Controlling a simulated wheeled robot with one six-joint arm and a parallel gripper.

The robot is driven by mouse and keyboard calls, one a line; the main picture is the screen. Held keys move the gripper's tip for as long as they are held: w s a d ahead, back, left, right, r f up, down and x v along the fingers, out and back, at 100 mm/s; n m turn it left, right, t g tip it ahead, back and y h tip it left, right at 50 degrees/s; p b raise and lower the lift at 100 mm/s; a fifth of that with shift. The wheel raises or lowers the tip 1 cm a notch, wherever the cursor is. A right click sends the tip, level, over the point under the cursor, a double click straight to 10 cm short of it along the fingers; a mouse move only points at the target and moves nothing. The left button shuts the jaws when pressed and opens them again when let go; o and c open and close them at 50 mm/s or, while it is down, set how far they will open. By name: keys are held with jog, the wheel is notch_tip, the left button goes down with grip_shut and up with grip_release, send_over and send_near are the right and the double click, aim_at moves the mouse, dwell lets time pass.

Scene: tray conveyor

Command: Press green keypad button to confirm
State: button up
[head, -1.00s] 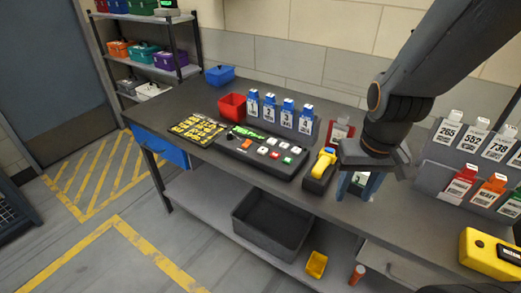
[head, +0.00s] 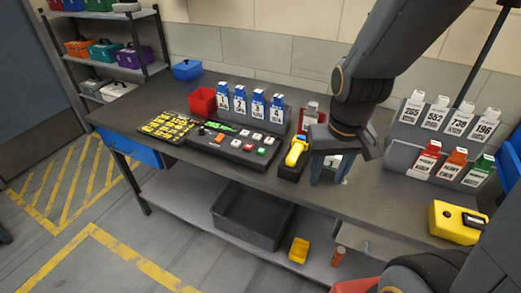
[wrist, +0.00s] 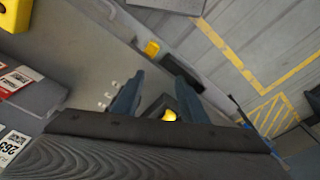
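The dark button console (head: 214,146) lies on the bench with small white, red and orange buttons. Its green button (head: 262,151) is at the front right, beside the red button (head: 249,147). My gripper (head: 329,180) is over the bench to the right of the console, beyond a yellow-and-black device (head: 295,153). Its two blue fingers are apart with nothing held. In the wrist view, the gripper (wrist: 155,85) also shows spread fingers; I cannot make out the green button there.
A red bin (head: 202,101) and a rack of blue numbered tags (head: 249,103) stand behind the console. Tag racks (head: 435,150) and a yellow box (head: 458,222) are on the right. A grey bin (head: 252,218) sits on the lower shelf. The bench front (head: 230,172) is clear.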

grip_shut()
dwell(1.7)
